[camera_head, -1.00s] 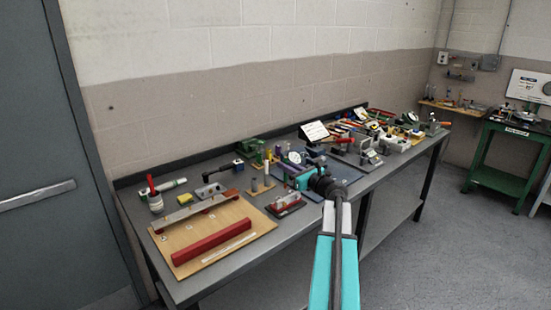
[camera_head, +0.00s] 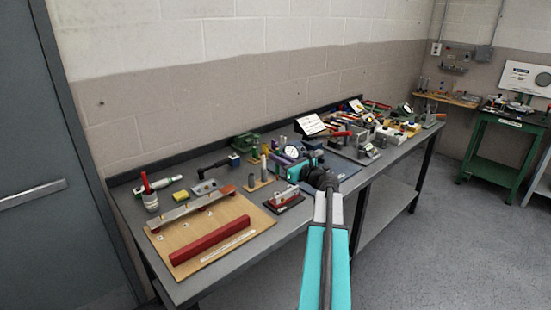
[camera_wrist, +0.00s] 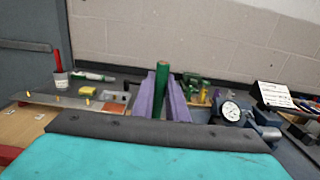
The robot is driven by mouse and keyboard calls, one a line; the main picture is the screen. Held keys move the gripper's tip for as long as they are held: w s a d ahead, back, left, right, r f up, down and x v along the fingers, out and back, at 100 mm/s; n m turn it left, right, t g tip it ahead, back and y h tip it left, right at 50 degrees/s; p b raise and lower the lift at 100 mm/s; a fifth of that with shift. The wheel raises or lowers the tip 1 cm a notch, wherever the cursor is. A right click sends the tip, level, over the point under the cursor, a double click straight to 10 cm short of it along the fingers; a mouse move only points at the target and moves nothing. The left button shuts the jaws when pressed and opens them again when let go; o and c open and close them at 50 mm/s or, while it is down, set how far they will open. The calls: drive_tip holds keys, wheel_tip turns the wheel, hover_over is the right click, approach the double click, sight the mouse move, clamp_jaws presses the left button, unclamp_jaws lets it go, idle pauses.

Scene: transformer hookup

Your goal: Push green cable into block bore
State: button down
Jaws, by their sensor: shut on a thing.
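My gripper (camera_wrist: 162,72) shows in the wrist view as two purple-grey fingers, shut on the upright green cable (camera_wrist: 162,88) between them. The cable's upper end sticks up a little above the fingertips. Its lower part is hidden behind the dark front edge of my wrist. In the head view my teal arm reaches over the front edge of the bench to the middle of the tabletop, where the cable is too small to make out. I cannot tell which item is the block, and its bore does not show.
A wooden board (camera_head: 240,252) with a red bar (camera_head: 210,241) lies at the bench's near left. A cup with a red tool (camera_head: 151,201) stands behind it. A dial gauge (camera_wrist: 230,111) and a white sign (camera_wrist: 273,95) stand right of my gripper. Tools crowd the bench's far half.

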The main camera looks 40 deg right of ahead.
sight(278, 174)
drive_tip(key=shift+f+b, duration=0.45)
drive_tip(key=shift+f, duration=0.35)
drive_tip(key=shift+f+b, duration=1.25)
drive_tip(key=shift+f, duration=0.8)
drive_tip(key=shift+a+f, duration=0.1)
drive_tip(key=shift+f, duration=0.15)
drive_tip(key=shift+f+b, duration=1.15)
drive_tip(key=shift+f, duration=0.5)
drive_tip(key=c, duration=1.7)
unclamp_jaws()
drive_tip(key=shift+o, duration=0.2)
drive_tip(key=shift+r+p, duration=1.75)
drive_tip(key=shift+r, duration=0.8)
